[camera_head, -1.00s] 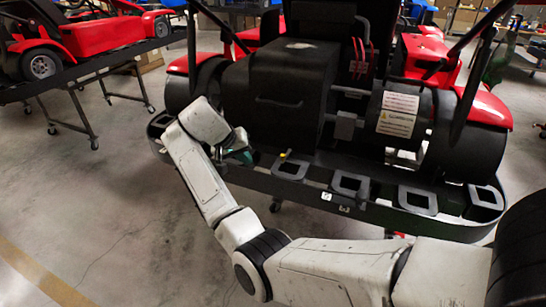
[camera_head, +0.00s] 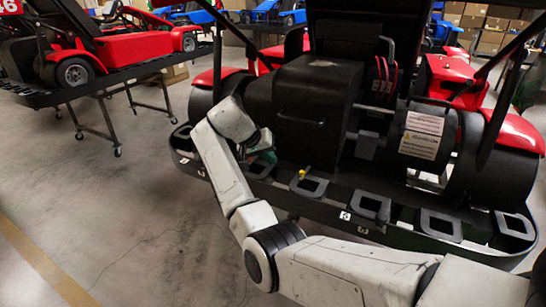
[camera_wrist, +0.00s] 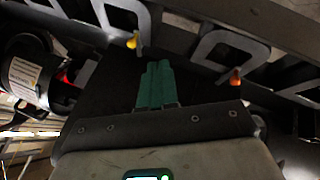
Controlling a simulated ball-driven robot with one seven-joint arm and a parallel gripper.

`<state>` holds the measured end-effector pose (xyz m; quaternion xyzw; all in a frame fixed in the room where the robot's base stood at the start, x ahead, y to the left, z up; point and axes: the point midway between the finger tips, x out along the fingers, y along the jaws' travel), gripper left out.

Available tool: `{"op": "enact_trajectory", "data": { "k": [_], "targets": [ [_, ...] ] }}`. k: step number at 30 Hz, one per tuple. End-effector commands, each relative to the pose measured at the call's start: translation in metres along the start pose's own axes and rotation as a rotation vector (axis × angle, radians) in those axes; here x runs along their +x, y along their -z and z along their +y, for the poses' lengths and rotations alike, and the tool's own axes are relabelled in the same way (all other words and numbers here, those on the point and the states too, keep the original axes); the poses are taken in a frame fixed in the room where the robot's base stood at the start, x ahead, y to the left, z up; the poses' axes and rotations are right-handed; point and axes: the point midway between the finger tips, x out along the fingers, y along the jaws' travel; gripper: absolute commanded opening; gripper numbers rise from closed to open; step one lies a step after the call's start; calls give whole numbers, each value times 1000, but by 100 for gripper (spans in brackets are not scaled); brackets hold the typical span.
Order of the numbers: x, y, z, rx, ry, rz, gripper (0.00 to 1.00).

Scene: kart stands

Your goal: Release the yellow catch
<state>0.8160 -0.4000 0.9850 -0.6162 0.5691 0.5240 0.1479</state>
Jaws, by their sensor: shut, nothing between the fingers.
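The yellow catch (camera_head: 302,174) is a small yellow piece at a grey loop bracket on the kart's rear rail. It also shows in the wrist view as a yellow tip (camera_wrist: 132,41), ahead and slightly left of my fingers. My gripper (camera_head: 265,157) is left of the catch in the head view, partly hidden by my wrist. In the wrist view its green fingers (camera_wrist: 155,70) are together and empty, apart from the yellow tip. An orange-tipped piece (camera_wrist: 235,77) stands to the right of the fingers.
The black rear rail (camera_head: 400,237) carries several grey loop brackets (camera_head: 371,207) to the right. The kart's black rear box (camera_head: 315,110) rises behind my gripper. Another red kart (camera_head: 120,45) sits on a stand at the left. The floor at lower left is clear.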

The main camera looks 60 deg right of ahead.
Motion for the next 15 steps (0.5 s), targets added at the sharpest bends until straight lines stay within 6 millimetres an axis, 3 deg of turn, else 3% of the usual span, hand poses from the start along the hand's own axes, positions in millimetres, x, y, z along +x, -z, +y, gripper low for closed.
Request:
{"op": "enact_trajectory", "data": {
  "k": [9, 11, 15],
  "targets": [
    [64, 0, 1, 1, -2, -3, 0],
    [74, 0, 1, 1, -1, -3, 0],
    [83, 0, 21, 3, -1, -1, 0]
  ]
}}
